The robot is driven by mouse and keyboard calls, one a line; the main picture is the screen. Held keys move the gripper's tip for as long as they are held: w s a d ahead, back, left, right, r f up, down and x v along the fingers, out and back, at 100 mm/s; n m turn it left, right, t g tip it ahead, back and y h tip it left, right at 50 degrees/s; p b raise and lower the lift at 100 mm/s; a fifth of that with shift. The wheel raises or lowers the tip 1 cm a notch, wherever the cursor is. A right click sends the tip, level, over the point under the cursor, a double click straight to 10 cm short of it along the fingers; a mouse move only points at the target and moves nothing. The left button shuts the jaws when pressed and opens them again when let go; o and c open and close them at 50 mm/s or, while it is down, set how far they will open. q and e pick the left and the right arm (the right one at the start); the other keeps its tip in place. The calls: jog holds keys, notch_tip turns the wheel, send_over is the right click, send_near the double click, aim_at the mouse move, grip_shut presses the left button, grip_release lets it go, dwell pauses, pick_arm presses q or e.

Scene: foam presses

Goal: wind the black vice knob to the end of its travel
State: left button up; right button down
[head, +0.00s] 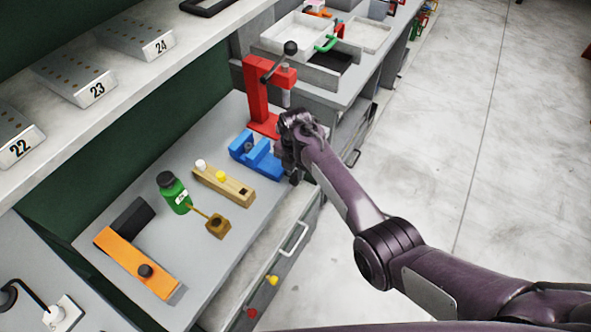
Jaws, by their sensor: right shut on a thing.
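The blue vice (250,158) stands on the grey bench top, near its right edge. My right gripper (284,158) is at the right end of the vice, with its arm coming in from the lower right. It is shut at the place of the black vice knob, which the dark fingers and wrist hide almost wholly. How far the knob is wound cannot be read from this view. My left gripper is not in view.
A red press (257,97) with a black-knobbed lever stands just behind the vice. In front are a wooden block (224,186), a green bottle (174,193) and an orange clamp (135,262). A drawer handle (295,238) juts out below. Floor at right is clear.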

jog(key=shift+s+r+t+h+p, duration=0.1)
jog(key=shift+s+t+h+p, duration=0.35)
jog(key=shift+p, duration=0.65)
jog(key=shift+w+a+t+h, duration=0.15)
jog(key=shift+t+h, duration=0.1)
jog(key=shift+t, duration=0.3)
jog(key=shift+s+a+f+t+h+p, duration=0.1)
jog(key=shift+s+f+t+h+p, duration=0.1)
jog(key=shift+t+h+p, duration=0.3)
jog(key=shift+s+a+f+t+h+b, duration=0.2)
jog(key=shift+t+h, duration=0.25)
jog(key=shift+t, duration=0.2)
jog(key=shift+s+a+f+t+h+b, duration=0.1)
jog(key=shift+s+a+t+h, duration=0.05)
jog(key=shift+t+h, duration=0.4)
jog(key=c, duration=1.2)
grip_release()
jog(key=shift+c, duration=0.2)
jog(key=b+v, duration=0.1)
jog(key=v, duration=0.7)
